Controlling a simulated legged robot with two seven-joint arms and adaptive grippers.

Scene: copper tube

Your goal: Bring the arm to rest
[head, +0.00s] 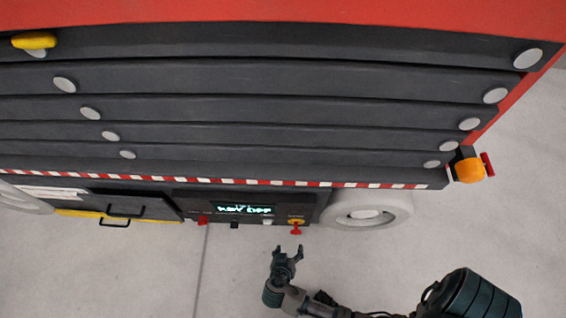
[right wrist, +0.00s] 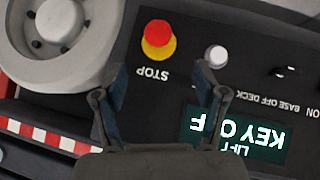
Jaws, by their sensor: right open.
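My right gripper (head: 287,252) is open and empty in the head view, below the control panel of a red and dark grey machine. Its two fingers (right wrist: 165,95) also show in the right wrist view, apart, in front of the panel (right wrist: 150,105). No copper tube shows in either view. My left gripper is not in view.
The panel has a red stop button on a yellow base (right wrist: 158,38), a white button (right wrist: 216,56) and a lit display (right wrist: 240,135) reading "LIFT KEY O F", partly covered. A white wheel (head: 397,210) is right of it. Grey floor (head: 480,230) is clear.

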